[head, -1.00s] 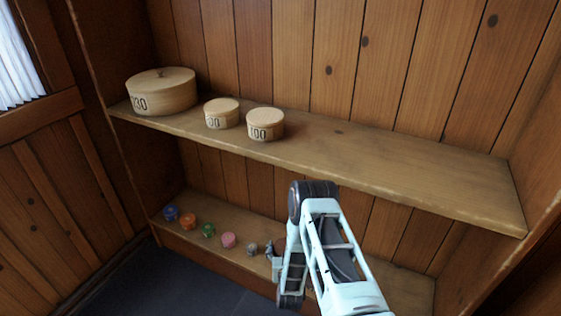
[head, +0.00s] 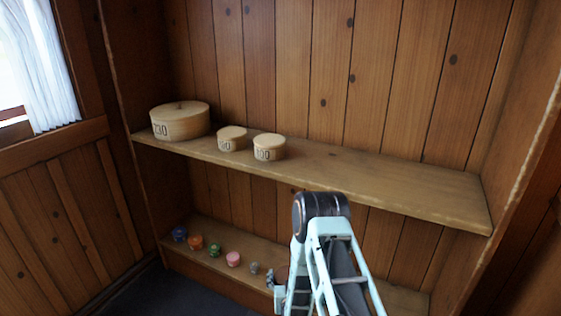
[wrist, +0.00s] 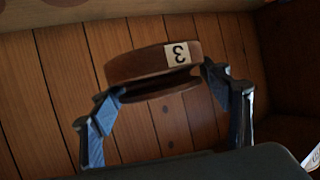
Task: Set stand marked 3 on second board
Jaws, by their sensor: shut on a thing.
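In the wrist view a dark brown turned stand (wrist: 150,62) carries a pale label with a 3, which reads upside down. It has two round flanges with a narrow waist. My gripper (wrist: 163,83) is shut on it, one finger at each side. Wood panelling shows behind it. In the head view my arm hides the stand and most of my gripper. The upper board (head: 400,195) and the lower board (head: 258,248) of the shelf both show there. Which of them is the second board I cannot tell.
On the upper board stand a large round box (head: 180,124) marked 230 and two smaller round boxes (head: 232,140) (head: 269,149). The upper board's right part is clear. Several small coloured spools, one of them pink (head: 233,259), line the lower board's left part.

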